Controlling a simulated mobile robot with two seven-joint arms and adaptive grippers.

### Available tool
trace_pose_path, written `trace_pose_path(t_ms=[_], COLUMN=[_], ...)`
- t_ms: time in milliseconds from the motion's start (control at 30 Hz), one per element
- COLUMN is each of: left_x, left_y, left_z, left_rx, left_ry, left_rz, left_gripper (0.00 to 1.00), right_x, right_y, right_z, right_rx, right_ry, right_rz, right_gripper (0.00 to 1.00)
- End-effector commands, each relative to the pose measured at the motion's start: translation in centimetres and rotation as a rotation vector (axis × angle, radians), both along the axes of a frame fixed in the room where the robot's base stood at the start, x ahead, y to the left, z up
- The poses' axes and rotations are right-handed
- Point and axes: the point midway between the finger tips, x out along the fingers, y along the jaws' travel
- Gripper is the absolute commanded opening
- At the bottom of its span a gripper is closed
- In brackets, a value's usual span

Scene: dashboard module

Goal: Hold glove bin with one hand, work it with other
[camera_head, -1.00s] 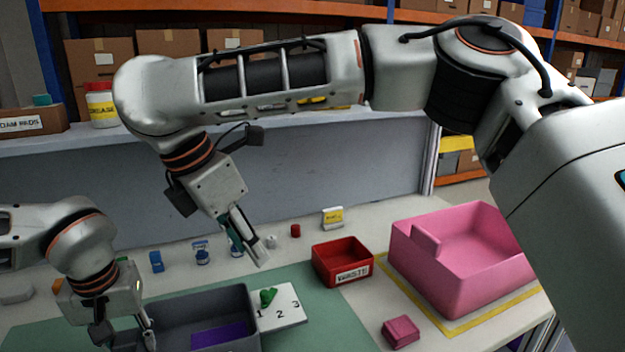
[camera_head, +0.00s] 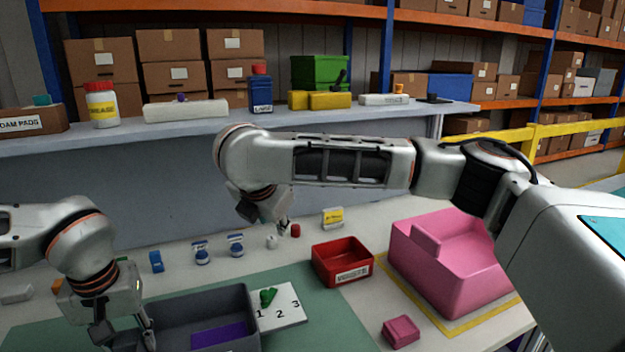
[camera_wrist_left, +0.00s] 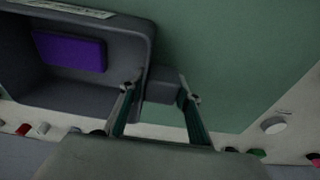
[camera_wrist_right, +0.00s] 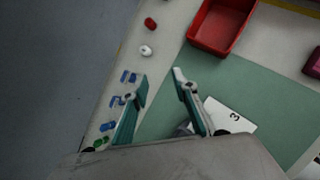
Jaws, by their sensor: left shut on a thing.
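The grey bin (camera_head: 225,308) stands on the green mat, with a flat purple block (camera_head: 218,337) inside. My left gripper (camera_head: 125,337) is at the bin's left side. In the left wrist view, its fingers (camera_wrist_left: 162,88) are shut on a grey tab on the bin's side wall (camera_wrist_left: 112,98). My right gripper (camera_head: 284,227) is above the back of the table, away from the bin and partly hidden by its own wrist. In the right wrist view, its fingers (camera_wrist_right: 160,80) are apart with nothing between them.
A white numbered card (camera_head: 285,310) with a green piece (camera_head: 268,297) lies right of the bin. Beyond are a red bin (camera_head: 342,262), a large pink bin (camera_head: 455,285) and a small pink block (camera_head: 401,331). Small blue-capped items (camera_head: 203,257) stand behind the mat. A shelf (camera_head: 190,127) runs behind.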

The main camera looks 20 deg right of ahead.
Motion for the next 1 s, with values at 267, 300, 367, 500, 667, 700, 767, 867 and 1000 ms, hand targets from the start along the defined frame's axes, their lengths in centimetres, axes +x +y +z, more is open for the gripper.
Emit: trace_pose_path(t_ms=[267,300,367,500,667,700,767,867,1000], left_x=[0.0,0.0,0.0,0.0,0.0,0.0,0.0,0.0,0.0], left_y=[0.0,0.0,0.0,0.0,0.0,0.0,0.0,0.0,0.0], left_z=[-0.1,-0.1,-0.1,-0.1,-0.1,-0.1,-0.1,-0.1,-0.1], left_rx=[0.001,0.001,0.001,0.001,0.001,0.001,0.001,0.001,0.001], left_ry=[0.001,0.001,0.002,0.002,0.002,0.002,0.002,0.002,0.002], left_rz=[0.0,0.0,0.0,0.0,0.0,0.0,0.001,0.001,0.001], left_gripper=[0.0,0.0,0.0,0.0,0.0,0.0,0.0,0.0,0.0], right_x=[2.9,3.2,3.7,4.6,5.3,5.4,5.6,5.7,5.7], right_y=[-4.1,-4.7,-5.7,-8.0,-10.8,-11.4,-12.5,-14.2,-16.6], right_z=[-0.2,-0.1,0.0,0.4,0.9,1.1,1.3,1.8,2.5], right_rx=[-0.034,-0.043,-0.055,-0.088,-0.129,-0.141,-0.159,-0.192,-0.241], right_ry=[-0.136,-0.155,-0.185,-0.251,-0.322,-0.338,-0.362,-0.403,-0.454], right_rz=[0.015,0.014,0.013,0.006,-0.008,-0.012,-0.018,-0.03,-0.049], right_gripper=[0.28,0.28,0.28,0.28,0.28,0.28,0.28,0.28,0.28])
